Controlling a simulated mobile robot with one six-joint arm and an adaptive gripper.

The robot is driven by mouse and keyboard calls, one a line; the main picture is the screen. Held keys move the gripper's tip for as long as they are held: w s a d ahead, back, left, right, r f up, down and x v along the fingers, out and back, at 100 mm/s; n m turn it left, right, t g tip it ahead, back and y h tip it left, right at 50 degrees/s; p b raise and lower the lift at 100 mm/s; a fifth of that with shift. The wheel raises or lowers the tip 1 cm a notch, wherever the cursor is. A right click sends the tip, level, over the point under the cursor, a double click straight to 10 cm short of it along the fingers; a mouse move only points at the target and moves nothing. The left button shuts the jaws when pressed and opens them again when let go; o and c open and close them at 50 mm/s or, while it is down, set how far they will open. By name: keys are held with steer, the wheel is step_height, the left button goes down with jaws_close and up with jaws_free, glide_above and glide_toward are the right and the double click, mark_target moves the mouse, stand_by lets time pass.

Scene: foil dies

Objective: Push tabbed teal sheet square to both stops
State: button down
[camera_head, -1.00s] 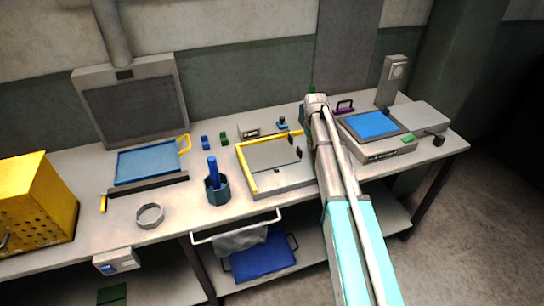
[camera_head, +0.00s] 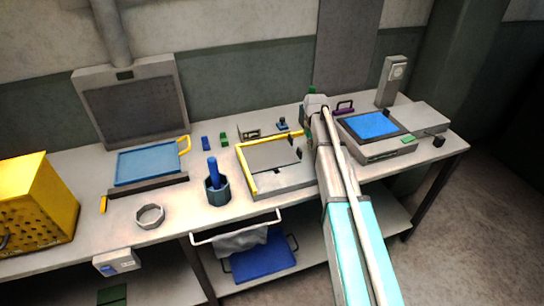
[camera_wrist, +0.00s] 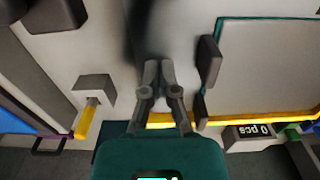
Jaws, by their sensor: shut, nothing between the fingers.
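The tabbed sheet (camera_head: 272,153) lies flat and looks grey on the grey fixture (camera_head: 285,186); the wrist view shows a teal border on the sheet (camera_wrist: 270,65). Two dark tabs (camera_wrist: 208,60) stand at the sheet's edge on the gripper's side. One yellow stop (camera_head: 247,172) runs along the fixture's left and the other yellow stop (camera_wrist: 265,117) along its back. I cannot tell whether the sheet touches them. My gripper (camera_wrist: 158,72) is shut and empty, beside the tabs with a small gap. In the head view my arm hides its fingers.
A small counter display (camera_wrist: 250,131) stands behind the back stop. A pot with a blue handle (camera_head: 217,192) stands left of the fixture. A device with a blue plate (camera_head: 372,125) is at right. A blue tray (camera_head: 150,165) and yellow perforated bin (camera_head: 36,205) are farther left.

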steer(key=shift+s+a, duration=0.25)
steer(key=shift+a, duration=0.55)
steer(key=shift+s+a, duration=0.25)
steer(key=shift+a, duration=0.55)
steer(key=shift+d, duration=0.15)
stand_by(0.3)
steer(key=shift+w+d, duration=0.2)
steer(key=shift+d, duration=0.2)
steer(key=shift+r, duration=0.1)
step_height(320, 180, up, 8)
steer(key=p, duration=0.8)
stand_by(0.4)
steer(key=shift+s, duration=0.1)
